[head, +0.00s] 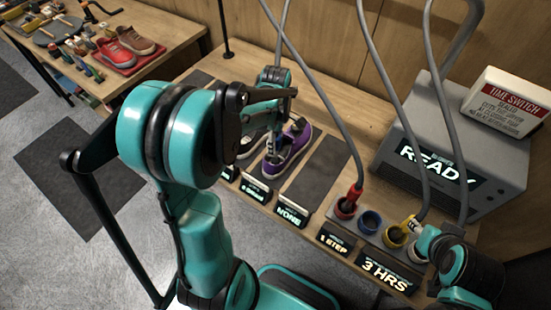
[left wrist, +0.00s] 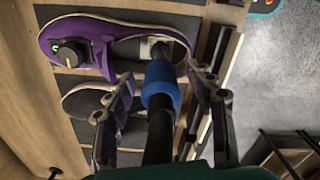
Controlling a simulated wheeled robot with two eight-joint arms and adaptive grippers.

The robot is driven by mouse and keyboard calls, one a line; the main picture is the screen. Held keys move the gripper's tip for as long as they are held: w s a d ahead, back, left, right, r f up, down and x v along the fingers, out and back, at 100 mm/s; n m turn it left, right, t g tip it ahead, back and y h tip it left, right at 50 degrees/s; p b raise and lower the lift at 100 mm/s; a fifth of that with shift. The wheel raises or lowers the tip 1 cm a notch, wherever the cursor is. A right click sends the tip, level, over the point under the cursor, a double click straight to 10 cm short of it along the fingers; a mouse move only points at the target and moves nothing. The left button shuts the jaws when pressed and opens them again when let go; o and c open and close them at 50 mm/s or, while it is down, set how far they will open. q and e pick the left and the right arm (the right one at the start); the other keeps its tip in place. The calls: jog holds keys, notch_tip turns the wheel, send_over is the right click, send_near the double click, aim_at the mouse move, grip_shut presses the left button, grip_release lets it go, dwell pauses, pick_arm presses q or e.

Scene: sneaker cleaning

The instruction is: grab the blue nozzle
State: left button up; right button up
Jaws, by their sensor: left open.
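The blue nozzle (left wrist: 160,85), a blue collar on a black hose, lies between the spread fingers of my left gripper (left wrist: 163,92) in the left wrist view. Its dark tip points into the opening of a purple sneaker (left wrist: 75,42). The sneaker also shows in the head view (head: 296,149). There my left gripper (head: 274,147) hangs over the shoes and mostly hides the nozzle. The left gripper is open, with the fingers on either side of the nozzle.
A nozzle rack (head: 357,226) at the front right has a red-collared hose, a blue socket (head: 370,220) without a hose and a yellow-collared hose. A grey machine (head: 455,145) stands behind. Label signs (head: 291,212) line the bench edge. A grey shoe (left wrist: 85,101) lies beside the purple one.

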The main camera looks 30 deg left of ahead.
pick_arm(q)
jog(key=shift+f, duration=0.45)
jog(key=shift+r, duration=0.1)
jog(key=shift+c, duration=0.7)
grip_shut()
